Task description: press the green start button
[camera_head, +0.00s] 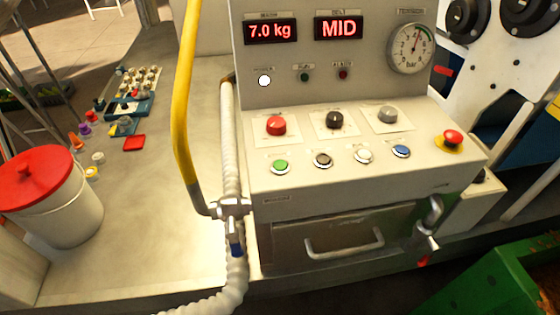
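The green button (281,167) is at the left end of the lower row on the grey control panel (330,185). It is round with a pale ring, and nothing covers it. Neither of my grippers shows in the head view.
A red knob (275,125) sits just above the green button, and a red mushroom button (452,138) is at the panel's right. A yellow pipe (184,100) and a white hose (230,150) run along the panel's left side. A drawer handle (344,246) sticks out below.

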